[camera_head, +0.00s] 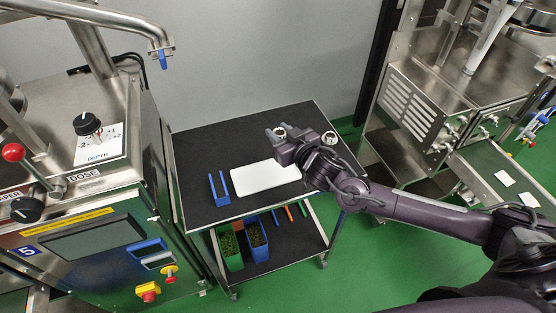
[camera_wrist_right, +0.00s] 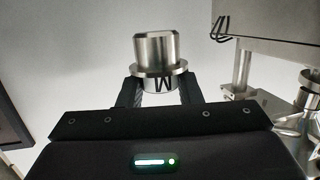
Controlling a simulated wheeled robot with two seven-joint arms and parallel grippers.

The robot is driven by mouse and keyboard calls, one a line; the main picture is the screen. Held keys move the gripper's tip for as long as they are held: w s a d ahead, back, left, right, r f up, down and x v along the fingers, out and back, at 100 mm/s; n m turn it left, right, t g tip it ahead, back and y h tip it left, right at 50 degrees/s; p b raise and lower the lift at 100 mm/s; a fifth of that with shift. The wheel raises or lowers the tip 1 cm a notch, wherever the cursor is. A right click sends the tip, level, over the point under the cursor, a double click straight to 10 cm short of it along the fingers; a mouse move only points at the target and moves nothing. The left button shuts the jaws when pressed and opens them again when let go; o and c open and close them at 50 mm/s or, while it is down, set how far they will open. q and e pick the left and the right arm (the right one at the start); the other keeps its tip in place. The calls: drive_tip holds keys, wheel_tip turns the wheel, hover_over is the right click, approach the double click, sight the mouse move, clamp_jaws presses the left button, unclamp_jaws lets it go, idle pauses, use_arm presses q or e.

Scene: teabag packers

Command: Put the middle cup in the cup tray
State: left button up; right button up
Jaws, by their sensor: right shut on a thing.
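My right gripper (camera_head: 276,133) is shut on a silver metal cup with a wide rim, above the far part of the black cart top. The cup (camera_wrist_right: 157,62) stands upright between the fingers in the right wrist view, with a dark M-like mark on its lower part. In the head view the fingers partly hide it. A white flat tray (camera_head: 255,180) lies on the cart, left of and below the gripper in the picture. I cannot tell for certain that it is the cup tray. My left gripper is not in view.
Another round silver piece (camera_head: 330,138) shows just right of the gripper. A blue two-bar holder (camera_head: 219,189) stands left of the white tray. The cart top (camera_head: 215,150) is clear at the back left. Machines flank the cart. Green and blue bins (camera_head: 257,241) sit on its lower shelf.

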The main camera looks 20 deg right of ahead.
wheel_tip(320, 180, down, 11)
drive_tip(key=shift+r+p, duration=0.15)
drive_tip(key=shift+p, duration=0.25)
drive_tip(key=shift+f, duration=0.3)
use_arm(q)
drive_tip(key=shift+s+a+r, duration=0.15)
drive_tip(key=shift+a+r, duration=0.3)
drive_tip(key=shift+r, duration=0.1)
use_arm(e)
drive_tip(key=shift+f, duration=0.15)
drive_tip(key=o, duration=1)
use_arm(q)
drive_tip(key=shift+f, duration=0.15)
